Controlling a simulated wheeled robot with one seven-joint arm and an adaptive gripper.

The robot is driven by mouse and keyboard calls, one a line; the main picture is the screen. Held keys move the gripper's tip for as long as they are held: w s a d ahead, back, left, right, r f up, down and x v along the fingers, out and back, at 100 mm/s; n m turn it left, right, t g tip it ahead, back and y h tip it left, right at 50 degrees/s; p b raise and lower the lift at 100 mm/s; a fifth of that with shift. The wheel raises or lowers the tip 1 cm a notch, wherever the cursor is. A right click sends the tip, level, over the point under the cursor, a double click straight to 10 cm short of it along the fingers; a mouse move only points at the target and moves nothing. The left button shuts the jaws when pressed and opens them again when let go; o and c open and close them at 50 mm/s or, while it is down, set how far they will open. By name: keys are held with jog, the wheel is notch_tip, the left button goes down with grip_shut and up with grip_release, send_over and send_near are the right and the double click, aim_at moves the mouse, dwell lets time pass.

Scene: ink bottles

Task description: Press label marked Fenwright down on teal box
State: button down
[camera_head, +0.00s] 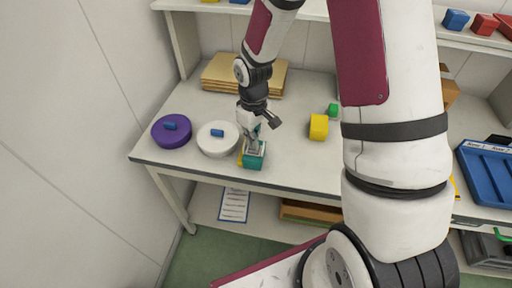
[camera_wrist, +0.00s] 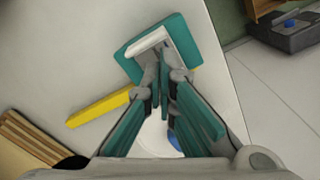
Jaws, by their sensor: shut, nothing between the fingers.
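The teal box (camera_head: 254,161) sits near the front edge of the white table, and it also shows in the wrist view (camera_wrist: 188,38). A white strip, likely the label (camera_wrist: 147,41), lies on its top; no writing on it can be read. My gripper (camera_wrist: 164,60) is shut and empty, with its fingertips over the top of the box beside the strip. It points down at the box in the head view (camera_head: 254,143). The fingers hide part of the box top, and I cannot tell whether they touch it.
A yellow bar (camera_wrist: 100,108) lies beside the box. A white round object (camera_head: 218,147) and a purple one (camera_head: 165,138) stand left. A yellow block (camera_head: 319,127) and green cube (camera_head: 333,110) stand right. A brown stack (camera_head: 220,72) lies behind; a blue tray (camera_head: 487,172) is far right.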

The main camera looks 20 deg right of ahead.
jog(key=shift+f+b, duration=0.4)
jog(key=shift+f, duration=0.65)
dwell(0.9)
dwell(0.5)
jog(key=shift+r+p, duration=1.65)
jog(key=shift+r, duration=1.9)
jog(key=s+d+r+m+t, duration=0.1)
jog(key=s+r, duration=0.2)
jog(key=r, duration=0.6)
jog(key=s+r+m+t, duration=0.1)
jog(key=s+r, duration=0.3)
jog(key=r, duration=0.6)
jog(key=s+r+m+t, duration=0.1)
jog(key=s+r, duration=0.4)
jog(key=s, duration=0.2)
jog(key=s+a+r+m+t, duration=0.1)
jog(key=s+r, duration=0.3)
jog(key=s, duration=0.4)
jog(key=shift+s+r+m+t, duration=0.2)
jog(key=shift+r+m+t, duration=0.15)
jog(key=shift+m+t, duration=0.35)
